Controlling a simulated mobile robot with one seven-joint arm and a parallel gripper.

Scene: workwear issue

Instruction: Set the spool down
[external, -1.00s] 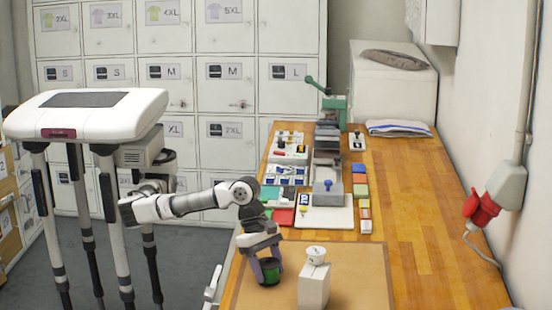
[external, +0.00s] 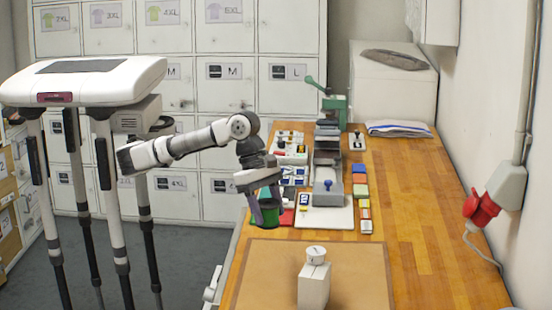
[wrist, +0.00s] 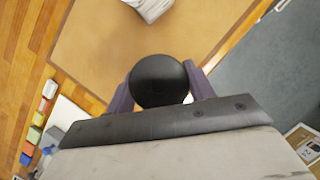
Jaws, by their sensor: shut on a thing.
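The spool (external: 268,214) has a green band and a dark end. In the external view it hangs in my gripper (external: 266,208), over the left edge of the wooden bench near the board's far edge. In the wrist view the spool's round black end (wrist: 158,80) sits between the two purple fingers of my gripper (wrist: 160,88). My gripper is shut on it. I cannot tell exactly how high it is above the bench; it looks raised.
A green-handled press (external: 332,108) and several small coloured boxes (external: 360,182) stand farther back. The bench's right part is clear.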

